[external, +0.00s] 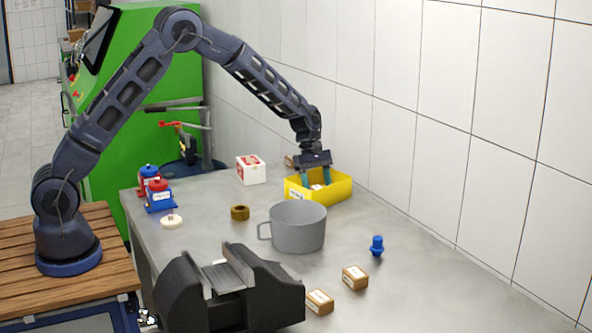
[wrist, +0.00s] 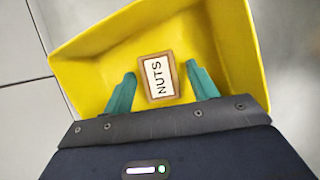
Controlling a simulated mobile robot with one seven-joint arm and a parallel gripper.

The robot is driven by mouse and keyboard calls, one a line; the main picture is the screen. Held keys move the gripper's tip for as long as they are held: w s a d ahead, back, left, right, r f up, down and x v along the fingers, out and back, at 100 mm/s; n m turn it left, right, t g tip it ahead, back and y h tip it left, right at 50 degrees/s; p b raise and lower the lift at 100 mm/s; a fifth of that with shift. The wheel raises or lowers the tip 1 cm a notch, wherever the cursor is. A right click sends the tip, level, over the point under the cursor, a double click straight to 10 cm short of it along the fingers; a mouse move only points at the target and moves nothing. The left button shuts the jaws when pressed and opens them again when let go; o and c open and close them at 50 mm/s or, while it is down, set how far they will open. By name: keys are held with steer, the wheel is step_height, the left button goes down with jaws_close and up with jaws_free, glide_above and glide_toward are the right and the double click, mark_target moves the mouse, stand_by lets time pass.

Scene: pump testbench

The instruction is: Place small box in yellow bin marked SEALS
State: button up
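The yellow bin (external: 335,194) stands at the far side of the table, near the wall; its front label is too small to read. In the wrist view the bin (wrist: 88,68) fills most of the picture. A small brown box (wrist: 160,77) with a white label reading NUTS is inside the bin's outline, between my fingers. My gripper (wrist: 160,72) is open, with a visible gap on each side of the box. In the external view my gripper (external: 316,174) points down into the bin.
A grey pot (external: 298,228) stands in front of the bin. Small boxes (external: 355,278) (external: 320,302) and a blue part (external: 377,246) lie at right. A white-and-red box (external: 251,172) stands left of the bin. A black vise (external: 265,288) is at the front.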

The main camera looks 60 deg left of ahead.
steer(key=v, duration=1.2)
steer(key=s+a+r+m+t+y, duration=0.1)
steer(key=s+r+m, duration=0.3)
steer(key=s+r, duration=0.65)
steer(key=s+r+m+t+y, duration=0.1)
steer(key=s+r+m, duration=0.3)
steer(key=s+r, duration=0.65)
steer(key=s+a+f+m+t+y, duration=0.1)
steer(key=s+m, duration=0.4)
steer(key=s, duration=1)
steer(key=s+a+f+m+t+y, duration=0.1)
steer(key=s+f+m, duration=0.2)
steer(key=s, duration=1.3)
steer(key=shift+s+m+t, duration=0.3)
steer(key=shift+m, duration=0.7)
